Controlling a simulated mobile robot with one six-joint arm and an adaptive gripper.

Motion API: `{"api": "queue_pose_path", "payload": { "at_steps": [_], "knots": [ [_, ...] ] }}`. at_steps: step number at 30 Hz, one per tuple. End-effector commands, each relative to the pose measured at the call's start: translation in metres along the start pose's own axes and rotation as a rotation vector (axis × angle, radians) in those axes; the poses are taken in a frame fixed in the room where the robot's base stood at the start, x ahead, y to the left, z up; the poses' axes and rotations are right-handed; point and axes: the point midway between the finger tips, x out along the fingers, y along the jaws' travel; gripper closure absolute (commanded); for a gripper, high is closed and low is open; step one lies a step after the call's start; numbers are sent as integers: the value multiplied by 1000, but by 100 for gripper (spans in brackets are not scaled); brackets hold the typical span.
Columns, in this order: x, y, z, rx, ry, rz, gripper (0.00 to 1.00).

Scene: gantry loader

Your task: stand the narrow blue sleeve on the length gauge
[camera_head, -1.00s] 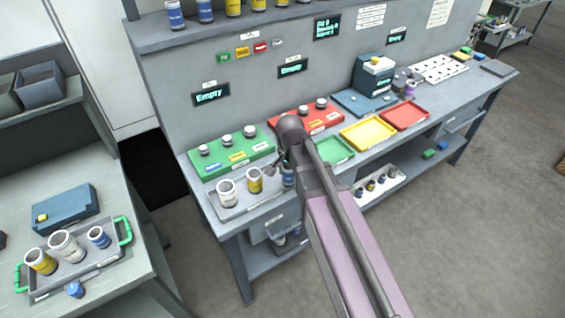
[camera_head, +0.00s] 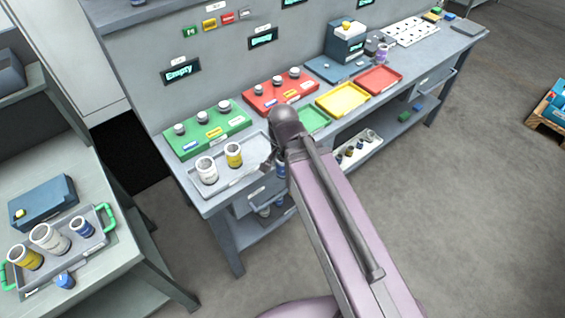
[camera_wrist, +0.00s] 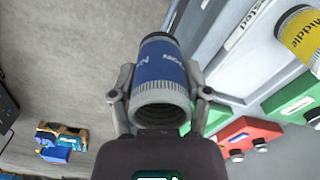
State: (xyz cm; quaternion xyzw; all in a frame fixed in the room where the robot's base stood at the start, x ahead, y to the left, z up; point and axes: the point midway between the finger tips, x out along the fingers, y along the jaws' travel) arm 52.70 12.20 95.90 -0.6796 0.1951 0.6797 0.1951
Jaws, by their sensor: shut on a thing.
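My gripper (camera_wrist: 160,92) is shut around the narrow blue sleeve (camera_wrist: 160,66), with one finger on each side of it. The sleeve has a blue band with white lettering and grey ends, and its open end faces the wrist camera. In the head view the sleeve (camera_head: 281,170) is mostly hidden behind my arm, by the bench's front edge. A blue-grey device with a yellow top (camera_head: 346,42) stands farther along the bench on a blue plate (camera_head: 330,69). I cannot tell for sure which fixture is the length gauge.
A grey tray (camera_head: 226,184) holds a white and a yellow sleeve. A side table at left carries a handled tray (camera_head: 70,252) with several sleeves. Open floor lies at right.

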Motion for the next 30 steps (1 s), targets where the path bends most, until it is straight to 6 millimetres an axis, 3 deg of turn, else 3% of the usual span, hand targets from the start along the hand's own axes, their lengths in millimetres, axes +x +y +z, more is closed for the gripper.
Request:
{"api": "queue_pose_path", "payload": {
  "at_steps": [14,30],
  "knots": [
    [-2,0,0,0,0,0,99],
    [-21,0,0,0,0,0,100]
  ]
}}
